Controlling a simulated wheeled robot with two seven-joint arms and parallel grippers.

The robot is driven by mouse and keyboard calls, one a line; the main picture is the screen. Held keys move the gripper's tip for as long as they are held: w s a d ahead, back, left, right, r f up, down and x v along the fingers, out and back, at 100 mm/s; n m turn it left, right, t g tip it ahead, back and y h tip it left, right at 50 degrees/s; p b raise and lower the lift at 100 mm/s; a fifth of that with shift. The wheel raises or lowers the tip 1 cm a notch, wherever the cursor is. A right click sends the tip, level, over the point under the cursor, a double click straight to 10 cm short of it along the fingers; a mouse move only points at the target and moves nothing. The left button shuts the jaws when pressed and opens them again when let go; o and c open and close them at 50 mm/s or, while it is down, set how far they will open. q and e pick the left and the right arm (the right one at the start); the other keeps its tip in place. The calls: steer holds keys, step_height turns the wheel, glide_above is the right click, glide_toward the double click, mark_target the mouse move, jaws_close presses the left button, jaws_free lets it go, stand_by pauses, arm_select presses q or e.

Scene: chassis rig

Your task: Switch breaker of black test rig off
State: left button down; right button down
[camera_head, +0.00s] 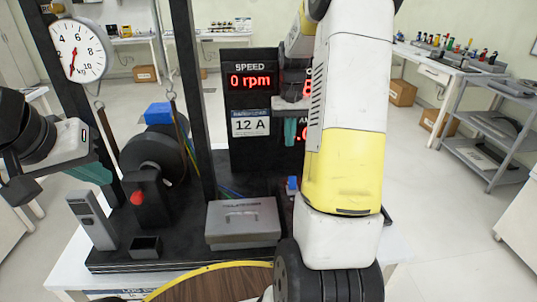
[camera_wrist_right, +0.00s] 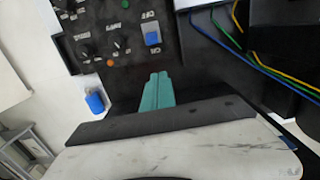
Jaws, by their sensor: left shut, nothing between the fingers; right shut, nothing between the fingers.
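The black test rig (camera_head: 150,250) stands on a white table in the head view. In the right wrist view, its panel (camera_wrist_right: 105,20) appears upside down. The breaker is a blue lever (camera_wrist_right: 152,39) in a pale housing, lying nearer the ON label than the OFF label. My right gripper (camera_wrist_right: 159,74) is shut and empty, its teal fingers just below the breaker in that picture; the exact gap cannot be told. In the head view, this gripper (camera_head: 290,145) is before the display column, and my right arm hides much of the panel. My left gripper (camera_head: 98,174) is shut and empty at the rig's left.
The display column (camera_head: 250,100) reads 0 rpm. A round dial (camera_head: 78,50), a dark wheel (camera_head: 150,160) and a red knob (camera_head: 137,197) are on the rig's left. A grey box (camera_head: 242,222) sits at the front. Coloured cables (camera_wrist_right: 255,62) run beside the panel.

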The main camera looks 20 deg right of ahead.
mark_target(292, 183)
steer(key=shift+w+d+f, duration=0.45)
steer(key=shift+w+f, duration=0.25)
steer(key=shift+f, duration=0.1)
steer(key=shift+f, duration=0.15)
steer(key=s+f, duration=0.1)
steer(key=f, duration=0.1)
steer(key=s+f, duration=0.1)
steer(key=f, duration=0.2)
steer(key=s+a+f, duration=0.1)
steer(key=f, duration=0.2)
steer(key=shift+s+f, duration=0.2)
steer(key=shift+s, duration=0.05)
steer(key=shift+s+r, duration=0.15)
steer(key=shift+s, duration=0.35)
steer(key=shift+w, duration=0.1)
